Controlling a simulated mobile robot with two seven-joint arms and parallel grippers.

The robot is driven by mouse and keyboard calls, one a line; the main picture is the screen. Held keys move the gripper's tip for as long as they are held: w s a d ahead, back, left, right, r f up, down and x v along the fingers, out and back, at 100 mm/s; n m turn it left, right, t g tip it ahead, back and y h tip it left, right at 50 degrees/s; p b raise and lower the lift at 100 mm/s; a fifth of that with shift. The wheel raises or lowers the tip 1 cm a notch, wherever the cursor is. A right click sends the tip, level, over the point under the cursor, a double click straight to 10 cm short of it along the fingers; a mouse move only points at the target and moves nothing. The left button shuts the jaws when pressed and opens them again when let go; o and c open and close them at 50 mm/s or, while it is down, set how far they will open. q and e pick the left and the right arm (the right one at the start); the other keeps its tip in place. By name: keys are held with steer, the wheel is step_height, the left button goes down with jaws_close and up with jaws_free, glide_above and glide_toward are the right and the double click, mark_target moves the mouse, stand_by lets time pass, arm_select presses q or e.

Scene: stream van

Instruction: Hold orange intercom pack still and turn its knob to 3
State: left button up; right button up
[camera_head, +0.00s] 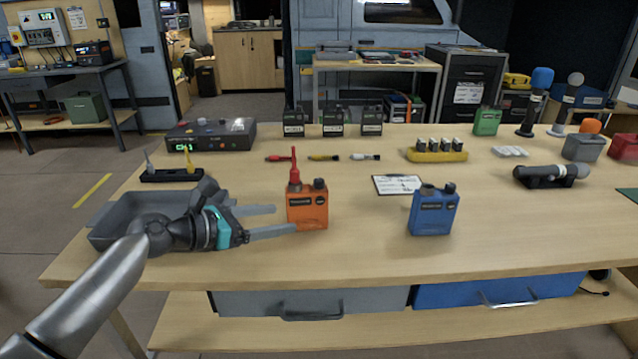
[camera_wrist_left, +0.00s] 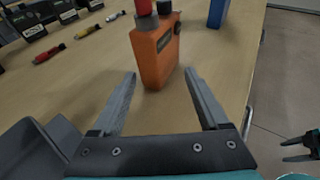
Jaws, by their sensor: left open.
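The orange intercom pack (camera_head: 307,210) stands upright on the table with a black knob (camera_head: 319,184) at its top right. A red plug-like piece (camera_head: 294,168) stands up from its top left. The knob's setting is too small to read. My left gripper (camera_head: 284,218) is open and low at the pack's left side. In the left wrist view the pack (camera_wrist_left: 156,58) stands just ahead of the open left fingertips (camera_wrist_left: 160,74), not held. What looks like my right gripper (camera_wrist_left: 294,149) shows at the right edge of the left wrist view, fingers apart, away from the pack.
A blue pack (camera_head: 434,213) stands to the right, with a paper card (camera_head: 398,184) behind it. A grey bin (camera_head: 120,208) sits by my left wrist. Red, yellow and white connectors (camera_head: 324,157) lie behind. The table between the two packs is clear.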

mark_target(292, 216)
arm_select(q)
steer(key=b+x, duration=0.2)
steer(key=x, duration=0.1)
steer(key=shift+w+d+f, duration=0.1)
steer(key=shift+x, duration=1.95)
arm_select(e)
steer(key=shift+t, duration=0.3)
steer(key=shift+w+a+r, duration=0.1)
steer(key=shift+w+r, duration=0.3)
steer(key=shift+r, duration=0.3)
steer(key=shift+w+a+r, duration=0.1)
steer(key=shift+w+r, duration=0.25)
steer(key=shift+r, duration=0.3)
steer(key=shift+w+r, duration=0.4)
steer(key=shift+r, duration=0.3)
arm_select(q)
jaws_close()
steer(key=shift+o, duration=0.4)
jaws_free()
